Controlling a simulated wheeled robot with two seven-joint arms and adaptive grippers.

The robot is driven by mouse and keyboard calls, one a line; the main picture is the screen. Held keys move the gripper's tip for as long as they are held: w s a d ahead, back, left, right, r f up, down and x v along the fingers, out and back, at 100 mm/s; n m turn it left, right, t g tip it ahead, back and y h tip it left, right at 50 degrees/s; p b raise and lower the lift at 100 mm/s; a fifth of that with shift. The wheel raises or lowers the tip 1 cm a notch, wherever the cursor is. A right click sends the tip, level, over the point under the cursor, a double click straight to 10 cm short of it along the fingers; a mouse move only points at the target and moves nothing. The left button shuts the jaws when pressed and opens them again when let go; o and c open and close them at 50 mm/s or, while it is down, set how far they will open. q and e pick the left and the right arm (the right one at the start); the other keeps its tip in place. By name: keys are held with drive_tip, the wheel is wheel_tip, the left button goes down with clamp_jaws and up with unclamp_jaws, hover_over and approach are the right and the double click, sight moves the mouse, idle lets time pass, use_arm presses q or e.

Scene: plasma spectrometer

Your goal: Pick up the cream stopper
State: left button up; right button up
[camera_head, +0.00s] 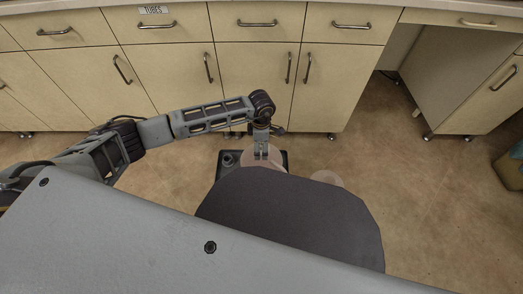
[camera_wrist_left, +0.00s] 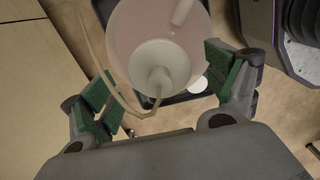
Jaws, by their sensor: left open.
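The cream stopper (camera_wrist_left: 158,75) is a pale round cap with a narrow neck and a thin tube. It sits on a pinkish see-through round vessel (camera_wrist_left: 135,22) in the left wrist view. My left gripper (camera_wrist_left: 160,88) is open, with its green pads on either side of the stopper and apart from it. In the head view my left gripper (camera_head: 261,151) hangs over the pinkish vessel (camera_head: 275,153). The stopper is hidden or too small to tell there. My right gripper is not in view.
A black tray (camera_head: 226,160) lies under the vessel. A second pinkish round thing (camera_head: 326,177) is to the right, partly hidden by my dark base. Wooden cabinets (camera_head: 250,80) stand behind.

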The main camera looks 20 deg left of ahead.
sight(261, 145)
use_arm(q)
drive_tip(key=shift+c, duration=0.4)
drive_tip(key=c, duration=1.2)
drive_tip(key=shift+s+f, duration=0.1)
drive_tip(key=shift+s, duration=0.05)
clamp_jaws()
drive_tip(key=shift+a, duration=0.1)
drive_tip(key=shift+f, duration=0.1)
drive_tip(key=shift+a, duration=0.1)
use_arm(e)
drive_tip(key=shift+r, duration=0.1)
use_arm(q)
drive_tip(key=shift+r, duration=0.6)
wheel_tip(261, 145, up, 9)
drive_tip(key=p, duration=0.3)
drive_tip(key=shift+r+p, duration=0.1)
drive_tip(key=shift+p, duration=0.25)
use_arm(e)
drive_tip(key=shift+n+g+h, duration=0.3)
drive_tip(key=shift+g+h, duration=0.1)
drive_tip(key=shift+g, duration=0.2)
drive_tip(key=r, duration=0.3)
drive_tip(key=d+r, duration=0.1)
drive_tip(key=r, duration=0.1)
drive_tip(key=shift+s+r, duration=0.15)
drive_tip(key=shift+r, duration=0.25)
